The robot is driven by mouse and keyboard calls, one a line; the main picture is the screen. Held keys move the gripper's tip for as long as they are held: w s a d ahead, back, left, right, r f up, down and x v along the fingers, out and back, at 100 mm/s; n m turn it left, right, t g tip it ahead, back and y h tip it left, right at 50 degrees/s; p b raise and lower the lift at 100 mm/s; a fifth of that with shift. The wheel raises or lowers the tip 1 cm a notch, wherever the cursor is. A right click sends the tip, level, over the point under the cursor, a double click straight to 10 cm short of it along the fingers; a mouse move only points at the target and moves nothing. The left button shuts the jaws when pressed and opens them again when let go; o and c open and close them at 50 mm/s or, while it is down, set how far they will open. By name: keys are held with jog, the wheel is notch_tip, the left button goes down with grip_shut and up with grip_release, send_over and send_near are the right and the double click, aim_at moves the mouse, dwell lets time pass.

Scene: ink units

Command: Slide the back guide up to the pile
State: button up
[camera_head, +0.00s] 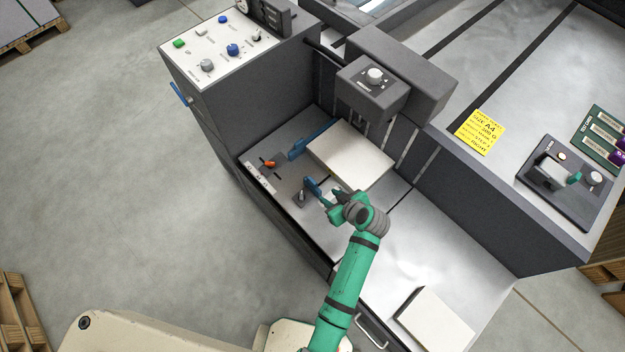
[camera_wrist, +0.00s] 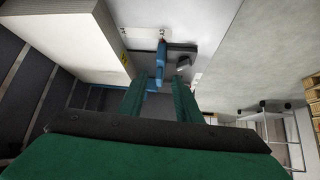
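The pile (camera_head: 352,155) is a thick white stack of paper on the metal feed table; it also shows at upper left in the wrist view (camera_wrist: 68,32). One blue guide (camera_head: 311,138) stands by its far left edge. A second blue guide (camera_head: 313,186) stands near its front left corner, close to my gripper; I cannot tell for sure which is the back guide. My gripper (camera_head: 328,199) is low beside the pile's near corner. In the wrist view its green fingers (camera_wrist: 158,82) are apart, with a blue guide part (camera_wrist: 152,86) showing between and beyond them. Contact is unclear.
An orange-red knob (camera_head: 270,164) sits on a scale plate at the table's left. A dark knob block (camera_head: 300,198) stands left of my gripper. The dark feeder head (camera_head: 372,88) overhangs the pile. A second white stack (camera_head: 434,322) lies at lower right; the metal surface between is clear.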

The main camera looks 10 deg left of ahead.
aim_at(313, 180)
jog(key=shift+n+g+y, duration=0.5)
jog(key=shift+n+y, duration=0.2)
jog(key=shift+n, duration=0.2)
jog(key=w+a+f, duration=0.1)
jog(key=w+a, duration=0.1)
jog(key=w+a+f, duration=0.2)
jog(key=a, duration=0.1)
jog(key=w+a+f, duration=0.1)
jog(key=w+a, duration=0.1)
jog(key=w, duration=0.1)
jog(key=shift+a+f, duration=0.2)
jog(key=shift+a, duration=0.15)
jog(key=shift+a+f, duration=0.2)
jog(key=shift+f, duration=0.1)
grip_shut()
